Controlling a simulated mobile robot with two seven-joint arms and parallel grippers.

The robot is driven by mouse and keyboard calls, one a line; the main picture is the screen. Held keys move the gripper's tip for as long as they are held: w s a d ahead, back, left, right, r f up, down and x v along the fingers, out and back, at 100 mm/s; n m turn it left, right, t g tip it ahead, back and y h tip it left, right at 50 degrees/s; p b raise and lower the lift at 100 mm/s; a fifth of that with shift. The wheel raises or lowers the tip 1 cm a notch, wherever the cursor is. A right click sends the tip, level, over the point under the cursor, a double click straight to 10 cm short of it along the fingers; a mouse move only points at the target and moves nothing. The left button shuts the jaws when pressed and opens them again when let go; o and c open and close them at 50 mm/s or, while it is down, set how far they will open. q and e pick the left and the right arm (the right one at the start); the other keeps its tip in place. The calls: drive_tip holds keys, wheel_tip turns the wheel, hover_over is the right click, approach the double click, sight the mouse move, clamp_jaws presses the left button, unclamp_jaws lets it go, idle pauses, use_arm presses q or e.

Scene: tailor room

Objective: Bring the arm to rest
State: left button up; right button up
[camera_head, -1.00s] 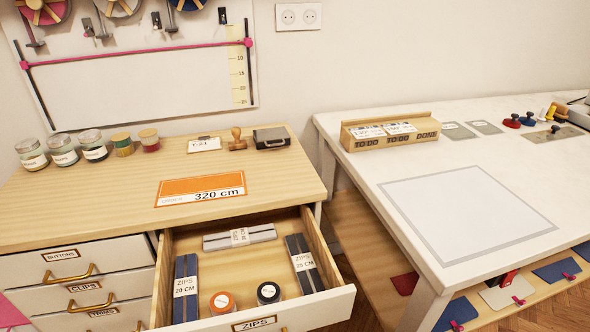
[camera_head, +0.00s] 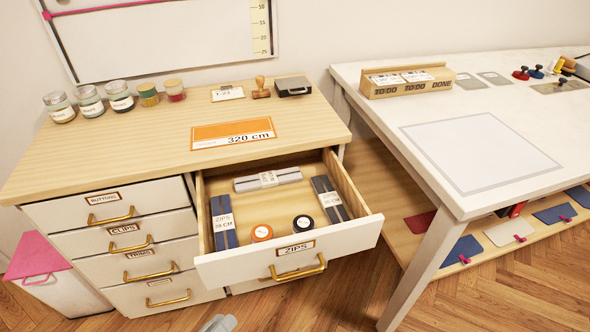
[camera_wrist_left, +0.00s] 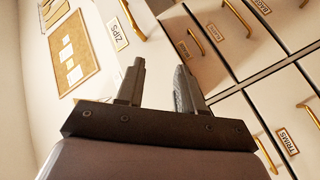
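My left gripper (camera_wrist_left: 158,80) is open in the left wrist view. Its two dark fingers stand apart with nothing between them. In the head view only a grey tip of my left gripper (camera_head: 218,324) shows at the bottom edge, in front of the drawer cabinet (camera_head: 75,214). My right gripper is in neither view.
The ZIPS drawer (camera_head: 290,262) stands open, holding zip packs and two round spools. Jars and an orange 320 cm card (camera_head: 235,133) sit on the cabinet top. A white table (camera_head: 385,95) stands at right. The wood floor (camera_head: 330,305) in front is clear.

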use_arm(q)
drive_tip(key=s+a+f+m+g+y, duration=0.2)
drive_tip(key=s+a+m+g+y, duration=0.1)
drive_tip(key=a+m+y, duration=0.2)
drive_tip(key=shift+s+a+y, duration=0.2)
drive_tip(key=shift+a+y, duration=0.15)
drive_tip(key=shift+y, duration=0.65)
idle(3.2)
